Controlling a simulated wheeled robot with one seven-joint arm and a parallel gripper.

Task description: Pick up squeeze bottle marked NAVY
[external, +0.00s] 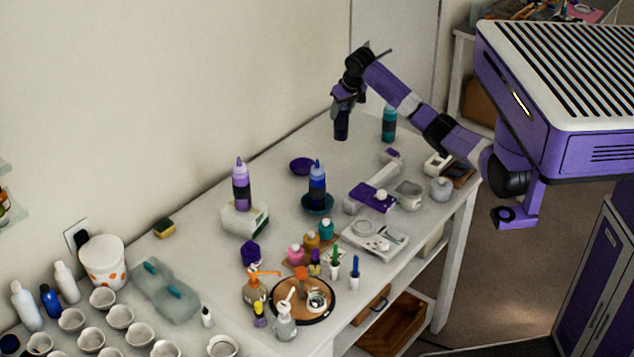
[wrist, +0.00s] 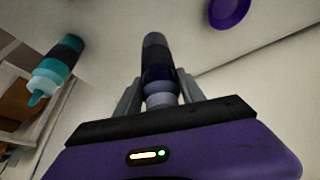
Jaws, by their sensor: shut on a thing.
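My gripper (external: 345,104) is at the far end of the white table, pointing down. It is shut on a dark navy squeeze bottle (external: 341,128), whose lower part hangs below the fingers and looks raised above the tabletop. In the wrist view the same bottle (wrist: 157,60) sits between the two grey fingers of my gripper (wrist: 159,84), with a paler part nearest the palm. Its marking cannot be read. A blue squeeze bottle (external: 317,184) stands in a teal dish, and a purple one (external: 241,190) stands on a white device.
A teal squeeze bottle (external: 389,124) stands close by on the right; it shows in the wrist view (wrist: 55,65). A purple dish (external: 302,166) lies on the table. Scales, cups and small bottles crowd the nearer part. The wall runs along the left.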

